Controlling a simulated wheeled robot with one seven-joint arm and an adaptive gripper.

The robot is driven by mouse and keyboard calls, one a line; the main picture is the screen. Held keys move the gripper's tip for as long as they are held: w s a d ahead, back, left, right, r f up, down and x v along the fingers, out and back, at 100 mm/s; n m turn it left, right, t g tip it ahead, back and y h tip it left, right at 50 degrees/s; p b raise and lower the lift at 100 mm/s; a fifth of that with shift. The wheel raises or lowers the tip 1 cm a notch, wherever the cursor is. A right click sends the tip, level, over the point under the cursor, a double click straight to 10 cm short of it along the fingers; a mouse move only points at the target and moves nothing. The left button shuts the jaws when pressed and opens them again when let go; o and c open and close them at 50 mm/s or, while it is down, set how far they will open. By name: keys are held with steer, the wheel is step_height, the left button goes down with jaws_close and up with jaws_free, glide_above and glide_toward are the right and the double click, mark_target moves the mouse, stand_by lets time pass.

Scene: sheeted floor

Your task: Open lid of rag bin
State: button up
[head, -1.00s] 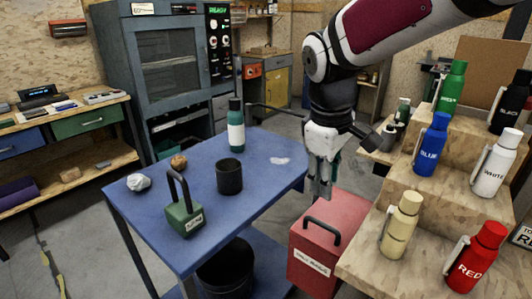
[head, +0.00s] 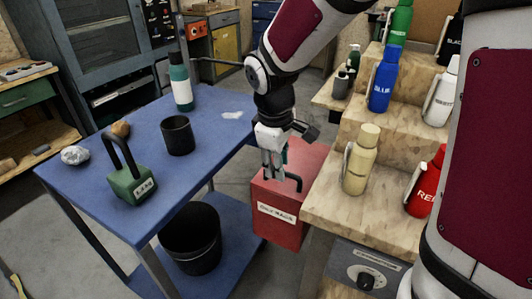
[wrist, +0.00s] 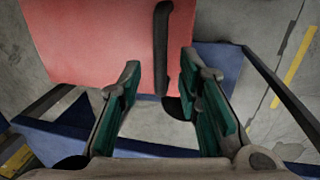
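The rag bin (head: 282,222) is a red box with a white label on its front, standing on the floor between the blue table and the wooden stepped stand. Its lid (wrist: 85,40) looks shut and carries a black handle (head: 293,183). My gripper (head: 275,174) points down over the lid, close to the handle, and partly hides it. In the wrist view the green-padded fingers are apart, and the handle (wrist: 161,45) stands ahead, roughly in line with the gap between them. I cannot tell whether a finger touches the handle.
The blue table (head: 75,180) at left holds a green weight (head: 133,184), a dark cup (head: 178,136) and a teal-banded bottle (head: 181,85). A black bucket (head: 190,240) sits on its lower shelf. The stepped stand (head: 325,205) with several coloured bottles is close on the right.

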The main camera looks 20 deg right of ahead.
steer(key=shift+f, duration=0.4)
steer(key=shift+c, duration=0.2)
jaws_close()
steer(key=shift+d+r, duration=0.1)
steer(key=shift+r, duration=0.05)
